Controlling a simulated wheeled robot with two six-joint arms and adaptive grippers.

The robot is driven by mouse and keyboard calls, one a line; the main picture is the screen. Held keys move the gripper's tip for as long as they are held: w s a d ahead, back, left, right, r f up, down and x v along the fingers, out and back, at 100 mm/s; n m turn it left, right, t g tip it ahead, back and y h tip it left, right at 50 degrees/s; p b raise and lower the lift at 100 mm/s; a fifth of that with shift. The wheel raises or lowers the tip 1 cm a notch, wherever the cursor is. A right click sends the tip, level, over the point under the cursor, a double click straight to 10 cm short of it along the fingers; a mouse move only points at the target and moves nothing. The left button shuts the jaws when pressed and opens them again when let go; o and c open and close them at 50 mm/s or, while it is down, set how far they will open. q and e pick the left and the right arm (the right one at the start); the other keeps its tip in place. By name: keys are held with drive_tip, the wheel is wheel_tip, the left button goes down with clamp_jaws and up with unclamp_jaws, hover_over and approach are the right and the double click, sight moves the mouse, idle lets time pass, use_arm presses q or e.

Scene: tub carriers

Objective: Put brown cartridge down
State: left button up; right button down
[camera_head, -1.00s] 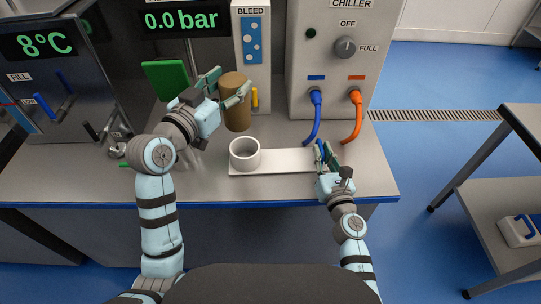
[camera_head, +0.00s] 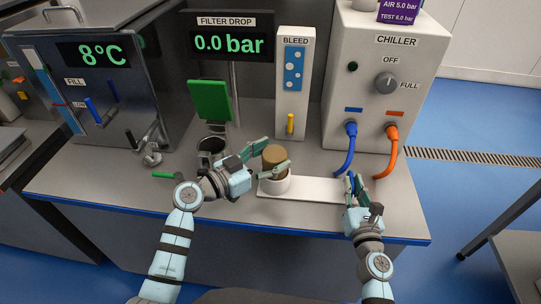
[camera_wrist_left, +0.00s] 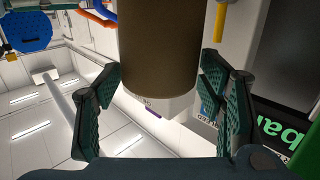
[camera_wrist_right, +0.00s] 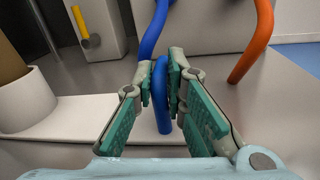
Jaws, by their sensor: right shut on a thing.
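The brown cartridge (camera_head: 274,153) stands upright with its lower part inside the white cup (camera_head: 274,187), at the left end of a flat white tray (camera_head: 318,189). My left gripper (camera_head: 267,160) is open, with one finger on each side of the cartridge. The left wrist view shows the cartridge (camera_wrist_left: 158,45) between its spread fingers. My right gripper (camera_head: 358,187) is shut on a blue upright handle (camera_wrist_right: 161,95) at the right part of the tray. The cartridge's lower end is hidden in the cup.
A blue hose (camera_head: 350,150) and an orange hose (camera_head: 391,155) run from the chiller (camera_head: 383,90) close behind my right gripper. A metal cup-shaped holder (camera_head: 211,146) stands below a green panel (camera_head: 209,101). The bench front edge (camera_head: 300,231) is clear.

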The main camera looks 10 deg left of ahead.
use_arm(q)
drive_tip(key=shift+o, duration=0.4)
drive_tip(key=shift+s+r, duration=0.1)
use_arm(e)
drive_tip(key=shift+s+f, duration=0.15)
drive_tip(key=shift+f, duration=0.15)
use_arm(q)
drive_tip(key=v, duration=1.2)
use_arm(e)
drive_tip(key=shift+f, duration=0.1)
drive_tip(key=c, duration=1.6)
unclamp_jaws()
drive_tip(key=shift+o, duration=0.2)
